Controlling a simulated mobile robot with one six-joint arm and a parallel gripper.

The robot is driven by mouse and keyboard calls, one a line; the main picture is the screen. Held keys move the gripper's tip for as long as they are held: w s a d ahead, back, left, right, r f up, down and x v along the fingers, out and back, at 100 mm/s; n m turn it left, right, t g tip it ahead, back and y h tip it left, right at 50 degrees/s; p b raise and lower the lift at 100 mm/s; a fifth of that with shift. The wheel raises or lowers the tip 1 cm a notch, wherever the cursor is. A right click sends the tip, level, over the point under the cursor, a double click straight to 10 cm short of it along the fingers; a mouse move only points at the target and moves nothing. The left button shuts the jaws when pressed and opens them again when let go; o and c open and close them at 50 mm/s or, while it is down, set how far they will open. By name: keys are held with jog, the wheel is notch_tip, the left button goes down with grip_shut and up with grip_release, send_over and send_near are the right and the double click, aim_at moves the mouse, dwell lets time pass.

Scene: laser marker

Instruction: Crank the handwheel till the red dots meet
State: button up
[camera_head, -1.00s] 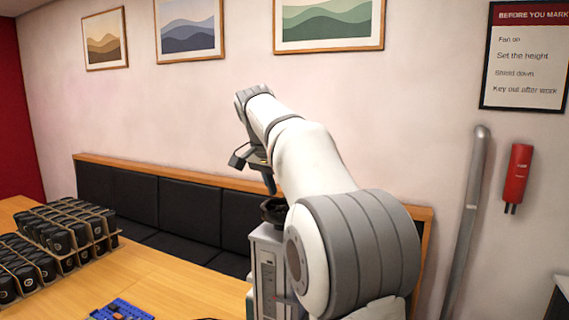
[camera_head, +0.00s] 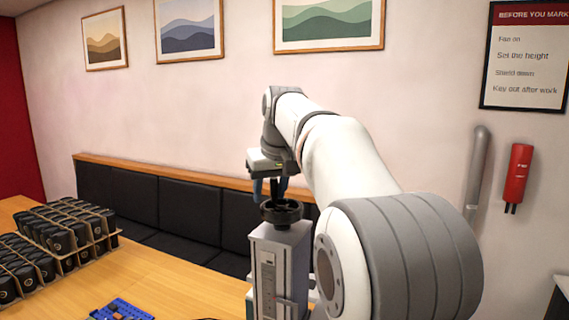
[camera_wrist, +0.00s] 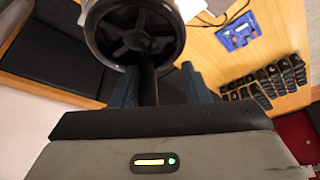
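The black handwheel (camera_head: 281,211) lies on top of the grey marker column (camera_head: 280,265). In the wrist view, the handwheel (camera_wrist: 135,32) shows its rim and spokes, and its dark crank handle (camera_wrist: 148,84) sticks out toward my gripper. My gripper (camera_head: 269,190) points down just above the wheel. In the wrist view, its blue fingers (camera_wrist: 160,72) stand apart on either side of the handle, with the left finger closer to it and a gap at the right finger. The red dots are not visible in any view.
A wooden table (camera_head: 150,275) carries black cups in carriers (camera_head: 65,235) at left and a blue item (camera_head: 122,310) at the front. A black padded bench (camera_head: 185,208) runs along the wall behind. A red device (camera_head: 516,175) hangs on the right wall.

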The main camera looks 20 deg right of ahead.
aim_at(284, 210)
jog(key=n, duration=0.2)
jog(key=s+n+y, duration=0.1)
jog(key=n, duration=0.1)
jog(key=n+y, duration=0.1)
jog(key=n, duration=0.1)
jog(key=shift+s+a+g, duration=0.15)
jog(key=shift+a+g, duration=0.2)
jog(key=shift+g, duration=0.05)
jog(key=n+y, duration=0.1)
jog(key=n, duration=0.1)
jog(key=s+n+g, duration=0.1)
jog(key=n, duration=0.2)
jog(key=shift+s+y, duration=0.15)
jog(key=shift+y, duration=0.25)
jog(key=v, duration=0.7)
jog(key=shift+r+g, duration=0.3)
jog(key=shift+r, duration=0.1)
